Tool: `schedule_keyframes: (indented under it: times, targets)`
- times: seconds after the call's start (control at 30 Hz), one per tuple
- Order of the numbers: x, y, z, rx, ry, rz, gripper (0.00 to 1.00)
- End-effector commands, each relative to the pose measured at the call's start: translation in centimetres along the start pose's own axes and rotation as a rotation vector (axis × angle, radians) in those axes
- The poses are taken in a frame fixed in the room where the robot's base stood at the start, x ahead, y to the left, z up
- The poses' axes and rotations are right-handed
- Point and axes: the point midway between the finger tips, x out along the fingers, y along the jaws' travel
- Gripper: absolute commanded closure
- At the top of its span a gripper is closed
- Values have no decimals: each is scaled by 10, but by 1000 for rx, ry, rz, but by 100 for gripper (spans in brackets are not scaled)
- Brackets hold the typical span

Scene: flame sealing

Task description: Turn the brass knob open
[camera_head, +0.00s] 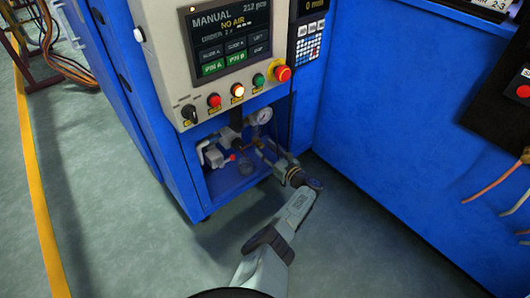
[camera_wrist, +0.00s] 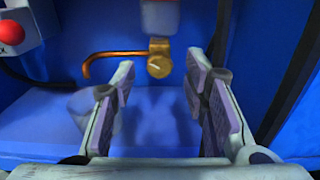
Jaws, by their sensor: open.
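The brass knob (camera_wrist: 159,66) shows in the wrist view as a round brass piece on a small brass valve body under a grey block. A bent copper-coloured pipe (camera_wrist: 104,57) runs from it to the left. My gripper (camera_wrist: 160,84) is open and empty, with one finger to the left of the knob and one to the right. The knob appears centred at the fingertips' level or just past them, and neither finger visibly touches it. In the head view my gripper (camera_head: 268,153) reaches into the open lower bay of the blue cabinet and largely hides the knob there.
The bay holds a pressure gauge (camera_head: 264,116) and grey pneumatic fittings (camera_head: 212,154) close to my gripper. The control panel (camera_head: 222,60) above reads "MANUAL" and "NO AIR". A blue cabinet wall (camera_head: 400,150) stands to the right.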

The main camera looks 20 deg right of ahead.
Motion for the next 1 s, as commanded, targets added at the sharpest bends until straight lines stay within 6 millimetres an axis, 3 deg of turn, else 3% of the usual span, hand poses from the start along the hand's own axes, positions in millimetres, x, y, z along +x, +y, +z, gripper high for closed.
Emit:
schedule_keyframes:
  times: [0.4,1.0]
  targets:
    - [10,0,0,-1,1,0,59]
    - [9,0,0,-1,1,0,99]
